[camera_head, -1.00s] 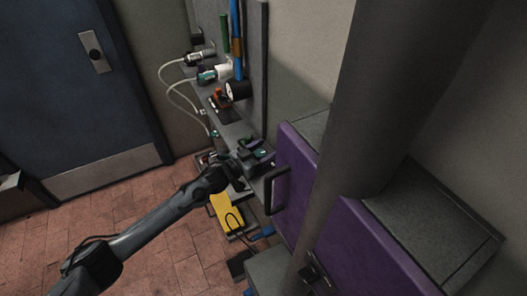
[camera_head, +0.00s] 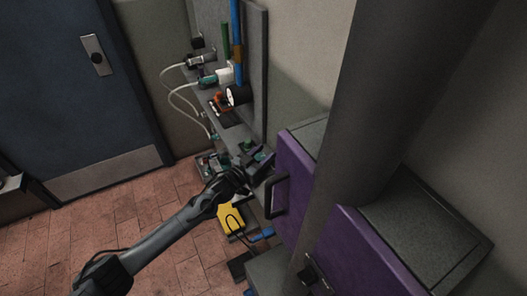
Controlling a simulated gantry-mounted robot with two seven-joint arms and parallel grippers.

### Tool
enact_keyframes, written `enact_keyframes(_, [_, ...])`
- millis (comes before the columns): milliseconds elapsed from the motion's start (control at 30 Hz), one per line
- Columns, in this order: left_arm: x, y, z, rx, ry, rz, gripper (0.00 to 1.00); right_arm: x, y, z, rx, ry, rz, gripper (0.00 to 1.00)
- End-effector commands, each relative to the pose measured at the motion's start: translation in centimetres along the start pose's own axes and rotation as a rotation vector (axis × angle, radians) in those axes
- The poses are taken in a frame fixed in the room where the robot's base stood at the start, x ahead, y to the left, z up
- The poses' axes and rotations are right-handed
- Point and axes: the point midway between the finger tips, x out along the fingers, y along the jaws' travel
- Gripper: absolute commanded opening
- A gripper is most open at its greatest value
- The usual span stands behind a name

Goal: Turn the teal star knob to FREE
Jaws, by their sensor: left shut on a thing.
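My left gripper (camera_head: 250,176) is at the end of the dark arm from the lower left, beside the near end of the grey bench. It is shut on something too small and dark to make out. A small green-teal part (camera_head: 248,145) shows on the bench just beyond the gripper. I cannot tell whether it is the teal star knob, and no FREE mark is readable. My right gripper is not in view.
A purple door panel (camera_head: 295,185) with a dark handle (camera_head: 277,196) stands close right of the gripper. A yellow object (camera_head: 230,218) lies below. White cables (camera_head: 176,103) and an orange-red device (camera_head: 219,101) are farther back. Brick floor (camera_head: 165,225) is open at left.

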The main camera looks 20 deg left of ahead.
Motion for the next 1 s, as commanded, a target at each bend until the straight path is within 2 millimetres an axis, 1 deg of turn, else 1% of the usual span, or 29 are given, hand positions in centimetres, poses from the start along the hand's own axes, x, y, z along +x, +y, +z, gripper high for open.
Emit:
enact_keyframes(33, [0.00,0.22,-0.22,-0.008,-0.002,-0.034,0.00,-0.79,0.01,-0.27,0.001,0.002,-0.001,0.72])
enact_keyframes(100, [0.00,0.05,-0.16,-0.006,-0.002,-0.074,0.00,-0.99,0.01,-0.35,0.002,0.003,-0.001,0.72])
enact_keyframes(433, [-0.04,-0.17,0.04,-0.002,-0.003,-0.098,0.00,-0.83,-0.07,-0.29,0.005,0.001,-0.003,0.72])
enact_keyframes(467, [-0.04,-0.17,0.04,-0.002,-0.003,-0.098,0.51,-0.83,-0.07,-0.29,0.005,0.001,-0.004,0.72])
enact_keyframes(567, [-0.04,-0.17,0.03,-0.002,-0.003,-0.098,0.66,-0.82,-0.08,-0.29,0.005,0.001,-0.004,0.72])
enact_keyframes(600, [-0.04,-0.17,0.03,-0.002,-0.003,-0.098,0.69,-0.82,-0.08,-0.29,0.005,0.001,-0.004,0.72])
enact_keyframes(867, [-0.08,-0.18,0.02,-0.001,-0.003,-0.097,0.69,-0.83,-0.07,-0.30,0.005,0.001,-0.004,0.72])
enact_keyframes(1000, [-0.73,-0.16,0.00,-0.001,-0.003,-0.097,0.69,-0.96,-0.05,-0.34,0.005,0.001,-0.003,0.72])
